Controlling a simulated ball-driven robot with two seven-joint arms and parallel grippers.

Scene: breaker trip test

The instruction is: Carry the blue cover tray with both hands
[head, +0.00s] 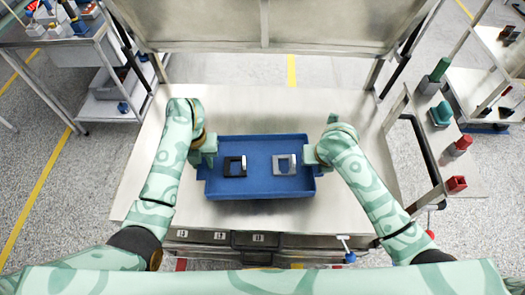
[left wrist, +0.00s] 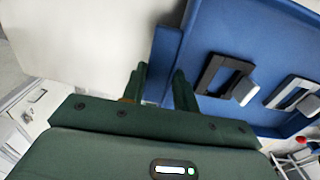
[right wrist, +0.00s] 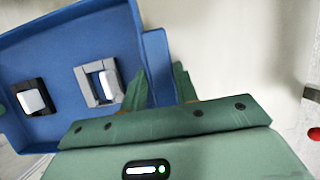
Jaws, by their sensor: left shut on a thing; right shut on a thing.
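The blue cover tray (head: 258,188) is in the middle of the workbench in the head view, between my two hands. In it lie a black frame-shaped cover (head: 235,167) on the left and a grey one (head: 284,165) on the right. My left gripper (head: 206,152) is shut on the tray's left end; its fingers also show in the left wrist view (left wrist: 160,88) around the tray's side tab. My right gripper (head: 312,154) is shut on the tray's right end, also seen in the right wrist view (right wrist: 164,85). Whether the tray touches the bench is unclear.
The metal workbench (head: 250,110) has free room behind and around the tray. An upright panel (head: 265,25) stands at its back. A side shelf with green and red items (head: 441,113) is at the right. A cart (head: 75,50) stands at the left.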

